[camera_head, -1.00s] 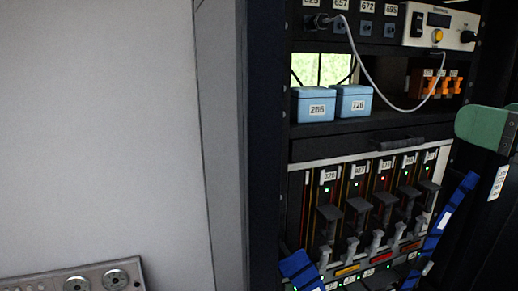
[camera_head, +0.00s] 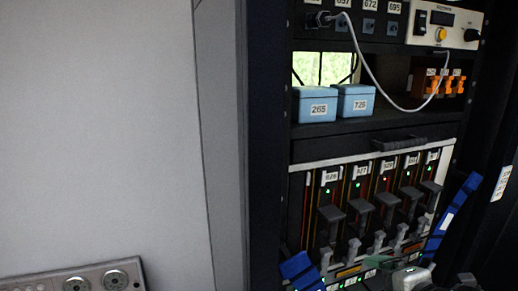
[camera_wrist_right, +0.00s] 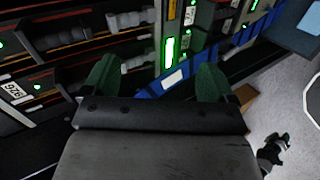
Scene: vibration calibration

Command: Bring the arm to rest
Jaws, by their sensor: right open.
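My right gripper (camera_wrist_right: 157,75) shows in the wrist view with its two green fingers apart and nothing between them. It faces the lower rack modules and a blue strip (camera_wrist_right: 235,48), but I cannot tell whether it touches them. In the head view, grey and green parts that look like my right gripper (camera_head: 400,274) show at the bottom edge, in front of the lower rack.
The black rack holds a row of modules with dark handles (camera_head: 388,200), blue boxes labelled 265 (camera_head: 317,105) and 726 (camera_head: 354,102), and a white control unit (camera_head: 444,24) with a cable. A grey panel with dials (camera_head: 75,277) is at lower left. Floor (camera_wrist_right: 285,100) shows at right in the wrist view.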

